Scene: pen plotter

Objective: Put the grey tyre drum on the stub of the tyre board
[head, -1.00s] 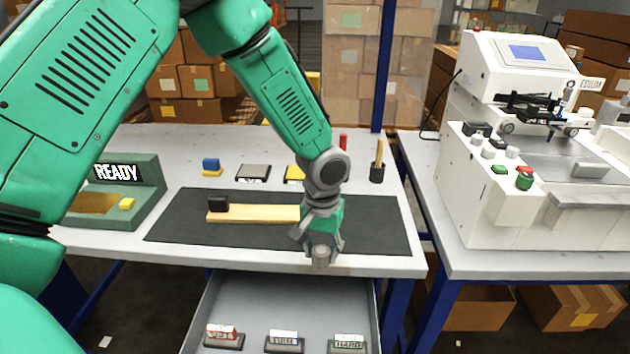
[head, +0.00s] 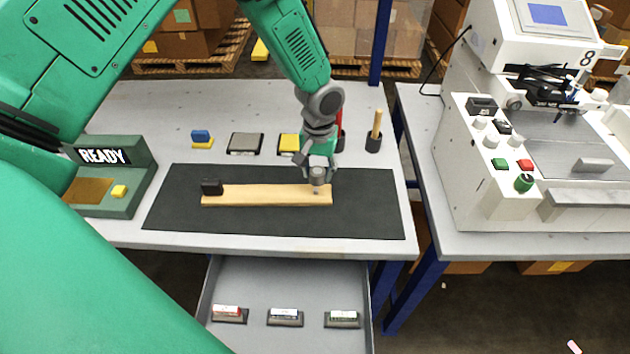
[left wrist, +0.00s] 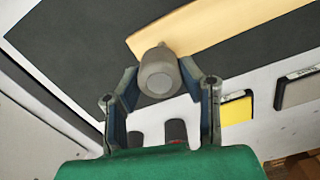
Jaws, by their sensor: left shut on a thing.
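The grey tyre drum (head: 318,175) is held between the fingers of my left gripper (head: 317,166). The drum also shows in the left wrist view (left wrist: 159,75), with the fingers (left wrist: 160,80) closed on its sides. The tyre board (head: 265,195) is a pale wooden strip lying on the black mat, with a black block (head: 212,187) at its left end. The drum is over the board's right end. The stub is mostly hidden by the drum, and I cannot tell whether they touch. The board also shows in the left wrist view (left wrist: 225,25). My right gripper is not in view.
The black mat (head: 370,215) is bare right of the board. Behind it lie a blue and yellow block (head: 202,139), a grey pad (head: 245,143) and a yellow pad (head: 289,143). A cup with a wooden handle (head: 374,138) stands behind right. An open drawer (head: 290,285) holds several stamps.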

